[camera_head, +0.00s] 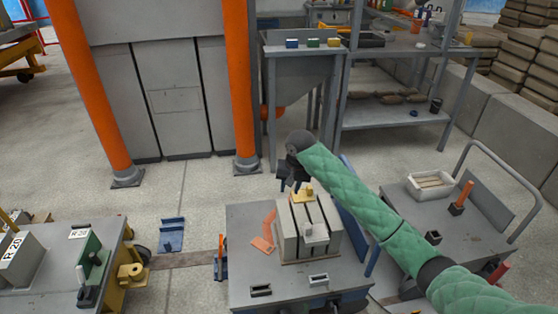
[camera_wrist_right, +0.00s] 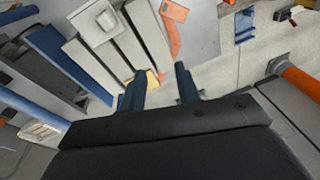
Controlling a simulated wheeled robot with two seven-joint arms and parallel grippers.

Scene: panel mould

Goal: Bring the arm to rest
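My right arm (camera_head: 375,205), in a green quilted sleeve, reaches in from the lower right of the head view. Its dark gripper (camera_head: 291,183) hangs just behind the grey panel mould (camera_head: 308,225) on the middle table. In the right wrist view the two dark blue fingers of this gripper (camera_wrist_right: 160,86) stand apart with nothing held between them. A yellow piece (camera_head: 302,194) lies at the mould's far end; it also shows beyond the fingers in the wrist view (camera_wrist_right: 153,78). I cannot tell whether the gripper touches it. My left arm and gripper do not show.
The middle table (camera_head: 245,225) also carries an orange bracket (camera_head: 265,232) and small trays (camera_head: 318,280). A cart (camera_head: 465,228) with a white tray (camera_head: 432,184) stands to the right. Orange posts (camera_head: 241,90) and a shelf rack (camera_head: 395,115) stand behind.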

